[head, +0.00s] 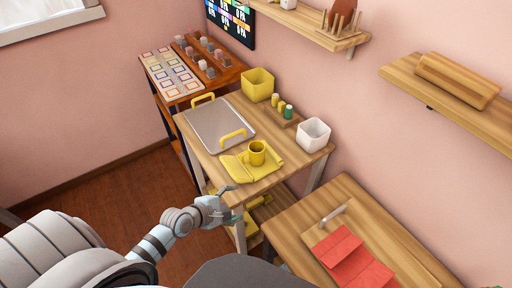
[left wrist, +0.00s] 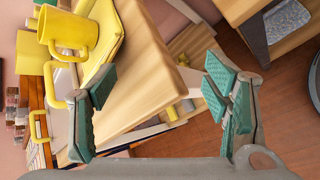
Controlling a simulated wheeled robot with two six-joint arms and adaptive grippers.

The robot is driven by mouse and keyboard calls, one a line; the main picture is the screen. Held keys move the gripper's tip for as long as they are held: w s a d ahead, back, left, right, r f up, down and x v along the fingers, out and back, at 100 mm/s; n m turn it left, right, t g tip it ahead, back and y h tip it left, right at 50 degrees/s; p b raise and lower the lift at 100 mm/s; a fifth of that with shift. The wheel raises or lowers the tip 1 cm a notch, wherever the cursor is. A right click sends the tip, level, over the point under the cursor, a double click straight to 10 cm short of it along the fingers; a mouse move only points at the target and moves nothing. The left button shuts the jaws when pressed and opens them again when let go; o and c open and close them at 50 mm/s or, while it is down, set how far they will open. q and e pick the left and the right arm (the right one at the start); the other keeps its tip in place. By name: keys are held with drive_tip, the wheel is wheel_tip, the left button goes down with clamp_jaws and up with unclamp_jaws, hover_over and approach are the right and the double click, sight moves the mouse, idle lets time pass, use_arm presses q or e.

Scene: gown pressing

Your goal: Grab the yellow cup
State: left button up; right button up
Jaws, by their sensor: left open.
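The yellow cup (head: 257,153) stands upright on a folded yellow cloth (head: 240,169) on the wooden table, near its front edge. The cup (left wrist: 64,30) and the cloth (left wrist: 107,33) also show at the upper left of the left wrist view. My left gripper (head: 229,203) is just off the table's front edge, nearer to me than the cup and apart from it. In the left wrist view the left gripper (left wrist: 165,100) has its teal fingers spread wide, with nothing between them. My right gripper is not in view.
A metal tray (head: 204,137) with yellow handles lies left of the cup. A yellow box (head: 258,84), small bottles (head: 282,106) and a white container (head: 313,134) stand behind. A second table (head: 310,203) with red cloth (head: 351,259) is at right. Floor (head: 137,197) is clear at left.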

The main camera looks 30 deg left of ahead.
sight(252, 154)
use_arm(q)
drive_tip(key=w+a+r+n+t, duration=0.4)
drive_tip(key=w+r+n, duration=0.4)
drive_tip(key=n, duration=0.4)
drive_tip(key=b+x, duration=0.6)
drive_tip(key=x, duration=0.6)
drive_tip(key=shift+w+f, duration=0.2)
drive_tip(key=shift+f, duration=0.1)
drive_tip(key=shift+w+d, duration=0.1)
drive_tip(key=shift+w, duration=0.1)
drive_tip(key=shift+c, duration=0.6)
drive_tip(key=shift+r, duration=0.1)
drive_tip(key=c, duration=1.2)
